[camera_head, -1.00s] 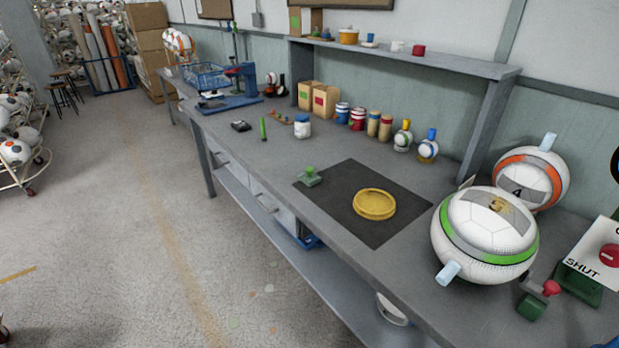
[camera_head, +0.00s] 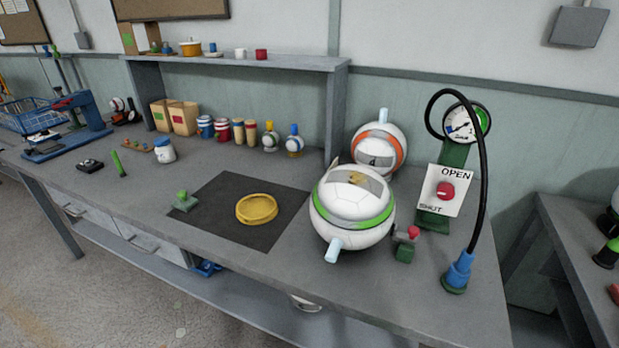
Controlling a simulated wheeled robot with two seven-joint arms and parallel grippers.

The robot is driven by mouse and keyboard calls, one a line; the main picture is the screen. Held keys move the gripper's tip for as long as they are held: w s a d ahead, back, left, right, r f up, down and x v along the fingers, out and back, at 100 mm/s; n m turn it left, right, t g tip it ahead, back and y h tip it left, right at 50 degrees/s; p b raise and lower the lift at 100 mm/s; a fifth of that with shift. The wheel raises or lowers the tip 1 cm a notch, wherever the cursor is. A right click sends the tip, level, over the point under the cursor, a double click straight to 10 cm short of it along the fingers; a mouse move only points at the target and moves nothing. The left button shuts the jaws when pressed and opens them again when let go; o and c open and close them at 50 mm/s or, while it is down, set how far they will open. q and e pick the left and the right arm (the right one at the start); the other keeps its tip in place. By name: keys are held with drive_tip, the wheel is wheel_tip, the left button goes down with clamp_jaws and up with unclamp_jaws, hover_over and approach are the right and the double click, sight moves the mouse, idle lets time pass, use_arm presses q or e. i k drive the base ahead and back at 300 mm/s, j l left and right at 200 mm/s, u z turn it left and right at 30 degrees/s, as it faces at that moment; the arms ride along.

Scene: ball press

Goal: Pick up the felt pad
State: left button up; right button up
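No thing in view is clearly marked as the felt pad. A small green pad-like block with a round green knob (camera_head: 184,201) lies on the left part of a dark mat (camera_head: 232,188) on the workbench. A small black item (camera_head: 90,165) lies farther left on the bench; its kind is too small to tell. A round yellow dish (camera_head: 256,209) sits on the mat, right of the green block. Neither of my grippers is in view.
A white ball with a green band (camera_head: 352,205) stands right of the mat, an orange-banded ball (camera_head: 379,148) behind it. A gauge (camera_head: 467,122) with a black hose, an OPEN/SHUT panel (camera_head: 444,190) and a red-knobbed green block (camera_head: 405,248) stand farther right. Jars (camera_head: 206,127) line the back.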

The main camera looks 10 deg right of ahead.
sight(184, 202)
drive_tip(key=i+j+z, duration=0.25)
drive_tip(key=j+z, duration=0.15)
drive_tip(key=j, duration=0.45)
drive_tip(key=i+j+z, duration=0.15)
drive_tip(key=j+z, duration=0.25)
drive_tip(key=j, duration=0.5)
drive_tip(key=j+z, duration=0.4)
drive_tip(key=j, duration=0.5)
drive_tip(key=k+j+z, duration=0.1)
drive_tip(key=j+z, duration=0.3)
drive_tip(key=j, duration=0.55)
